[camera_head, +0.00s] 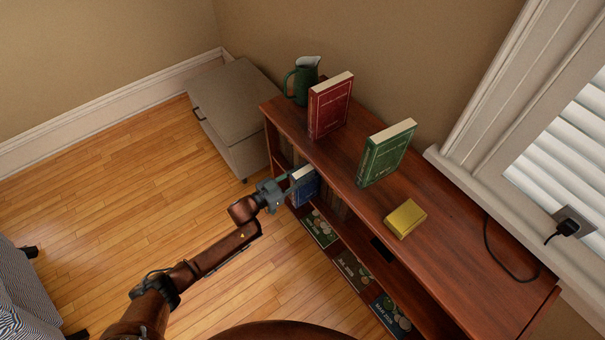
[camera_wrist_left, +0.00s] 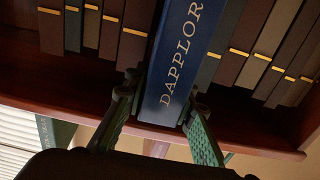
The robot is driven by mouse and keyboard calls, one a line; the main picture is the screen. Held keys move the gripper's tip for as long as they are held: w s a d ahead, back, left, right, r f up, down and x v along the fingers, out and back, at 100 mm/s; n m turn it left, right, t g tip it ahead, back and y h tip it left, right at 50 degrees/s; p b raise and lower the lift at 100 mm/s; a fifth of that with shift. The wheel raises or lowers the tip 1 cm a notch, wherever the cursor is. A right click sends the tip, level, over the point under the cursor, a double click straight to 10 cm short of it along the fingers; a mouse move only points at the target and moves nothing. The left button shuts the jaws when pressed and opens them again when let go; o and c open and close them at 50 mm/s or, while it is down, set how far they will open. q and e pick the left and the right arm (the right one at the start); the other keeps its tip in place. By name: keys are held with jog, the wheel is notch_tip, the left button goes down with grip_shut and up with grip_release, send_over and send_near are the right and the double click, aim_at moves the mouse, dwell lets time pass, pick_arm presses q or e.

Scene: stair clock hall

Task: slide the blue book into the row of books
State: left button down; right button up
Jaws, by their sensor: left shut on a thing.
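The blue book (camera_head: 306,188) is upright at the front of the bookcase's upper shelf, partly outside the opening. How deep the book sits is hidden. My right gripper is not in view.
On the bookcase top (camera_head: 455,255) stand a green pitcher (camera_head: 304,82), an upright red book (camera_head: 330,105), an upright green book (camera_head: 386,152) and a yellow block (camera_head: 405,218). A grey box seat (camera_head: 232,110) stands at the bookcase's left end. The lower shelf holds dark flat items (camera_head: 353,270).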

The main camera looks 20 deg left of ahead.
aim_at(311, 169)
pick_arm(q)
jog(key=shift+b+x, duration=0.5)
jog(key=shift+x, duration=1.05)
jog(key=c, duration=1.5)
grip_release()
jog(key=shift+r, duration=0.1)
jog(key=shift+c, duration=0.2)
jog(key=shift+s+a, duration=0.1)
jog(key=shift+s, duration=0.15)
jog(key=v, duration=1.1)
jog(key=shift+s+a, duration=0.2)
jog(key=shift+c, duration=0.2)
